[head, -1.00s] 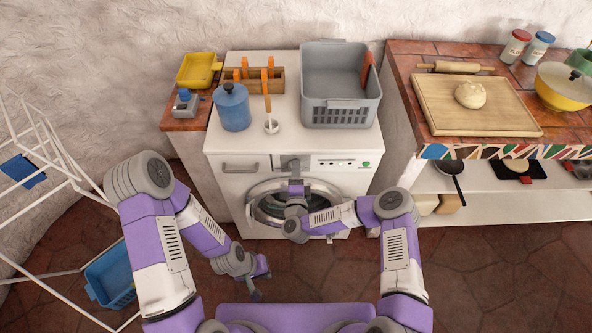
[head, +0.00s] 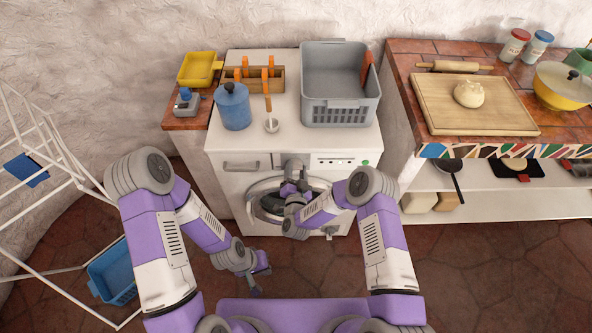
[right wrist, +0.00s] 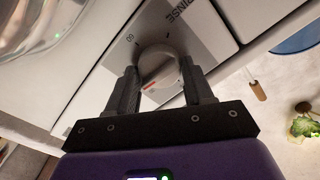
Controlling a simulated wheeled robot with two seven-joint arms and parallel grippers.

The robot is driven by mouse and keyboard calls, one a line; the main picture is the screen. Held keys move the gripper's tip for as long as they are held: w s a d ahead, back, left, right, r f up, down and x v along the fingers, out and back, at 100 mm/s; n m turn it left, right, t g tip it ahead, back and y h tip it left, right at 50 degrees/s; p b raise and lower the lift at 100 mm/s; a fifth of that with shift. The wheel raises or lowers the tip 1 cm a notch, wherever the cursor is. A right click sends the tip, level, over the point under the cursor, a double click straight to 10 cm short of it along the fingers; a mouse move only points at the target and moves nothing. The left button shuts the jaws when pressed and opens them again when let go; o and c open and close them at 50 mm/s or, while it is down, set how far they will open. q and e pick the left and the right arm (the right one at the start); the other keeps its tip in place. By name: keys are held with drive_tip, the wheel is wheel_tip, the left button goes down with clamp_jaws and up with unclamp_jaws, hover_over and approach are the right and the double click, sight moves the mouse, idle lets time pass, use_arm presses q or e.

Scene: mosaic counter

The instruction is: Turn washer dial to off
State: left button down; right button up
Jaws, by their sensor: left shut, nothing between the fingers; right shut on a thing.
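The white washer (head: 222,185) stands ahead of me with its round door below the control panel. The washer dial (right wrist: 158,66) is a round light knob with a red mark, set on a grey plate printed "RINSE" and "60". My right gripper (right wrist: 160,88) is shut on the dial, one dark finger on each side of it. In the head view the right gripper (head: 294,172) is at the panel and hides the dial. Which setting the dial points to is unclear. My left gripper (head: 257,284) is shut and empty, low in front of the washer over the floor.
On the washer top are a grey basket (head: 340,115), a blue canister (head: 232,106) and a wooden caddy (head: 278,78). A white drying rack (head: 62,150) and blue basket (head: 113,272) stand left. A tiled counter (head: 398,75) is right.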

drive_tip(key=n, duration=0.4)
drive_tip(key=shift+a+n, duration=0.1)
drive_tip(key=shift+n, duration=0.3)
drive_tip(key=n+b, duration=0.1)
drive_tip(key=n, duration=0.3)
drive_tip(key=shift+n+b, duration=0.3)
drive_tip(key=n+b, duration=0.1)
drive_tip(key=n, duration=0.4)
drive_tip(key=shift+a+b, duration=0.1)
drive_tip(key=shift+b, duration=0.2)
drive_tip(key=n+b, duration=0.1)
drive_tip(key=n, duration=0.3)
drive_tip(key=shift+n, duration=0.4)
drive_tip(key=o, duration=1)
drive_tip(key=shift+o, duration=0.2)
drive_tip(key=shift+s, duration=0.1)
